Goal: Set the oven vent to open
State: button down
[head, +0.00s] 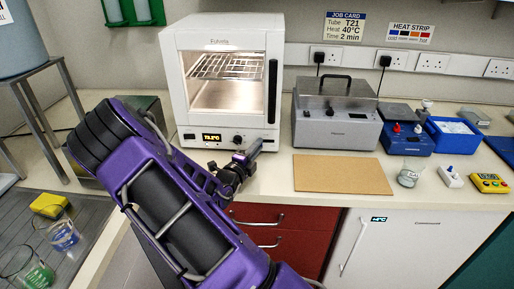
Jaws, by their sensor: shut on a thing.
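The white oven (222,30) stands at the back of the bench, its glass door closed and its inside lit, with a wire shelf visible. Its lower front panel has a lit display (211,137) and a small dark knob (238,139). My gripper (256,146) is at the right part of this panel, in front of the oven. It is shut on a small control there, apparently the oven vent control, which the fingers hide. I cannot read the vent's setting from this view.
A grey lidded bath (336,130) stands right of the oven. A brown board (342,174) lies before it. A blue device (405,141), a beaker (409,175) and a yellow timer (490,183) are further right. Beakers (64,236) stand at lower left. Red drawers (290,222) are below.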

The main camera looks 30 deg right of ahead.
aim_at(273, 142)
jog(key=s+d+b, duration=0.2)
jog(key=d, duration=0.1)
jog(key=shift+f, duration=0.15)
jog(key=shift+s+d, duration=0.1)
jog(key=shift+d, duration=0.05)
jog(key=c, duration=0.8)
grip_release()
jog(key=shift+c, duration=0.2)
jog(key=b+v, duration=0.1)
jog(key=v, duration=1.6)
jog(key=shift+s, duration=0.2)
